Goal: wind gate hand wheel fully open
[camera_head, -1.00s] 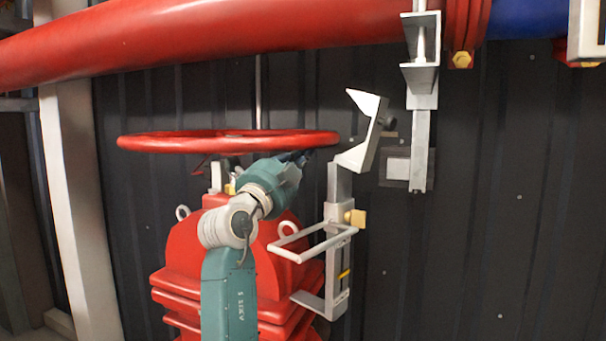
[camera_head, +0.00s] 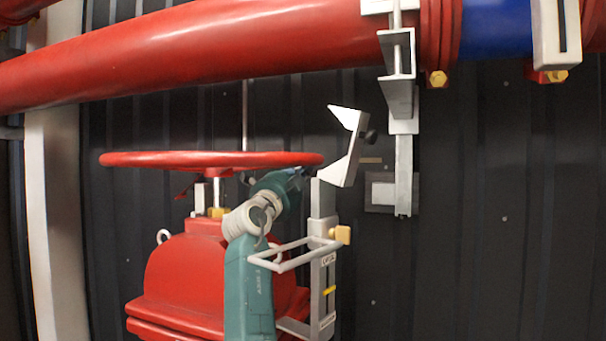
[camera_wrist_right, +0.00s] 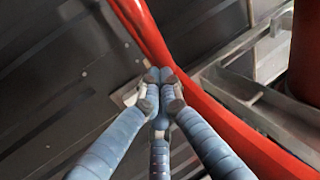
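The red hand wheel (camera_head: 170,159) lies level on top of the red valve body (camera_head: 195,262), seen almost edge-on in the head view. My right gripper (camera_head: 298,172) is just under the right part of the wheel's rim. In the right wrist view its blue-grey fingers (camera_wrist_right: 161,76) come together at their tips, in front of the red rim (camera_wrist_right: 215,112). The rim passes close behind the fingertips; I see no clear grip around it, and cannot tell whether they touch it. My left gripper is out of view.
A grey bracket with an angled plate (camera_head: 347,140) and a metal frame (camera_head: 322,275) stands close right of my right arm. A thick red pipe (camera_head: 200,50) runs above the wheel. A hanging clamp bracket (camera_head: 403,120) is further right. The dark wall (camera_head: 510,230) at right is clear.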

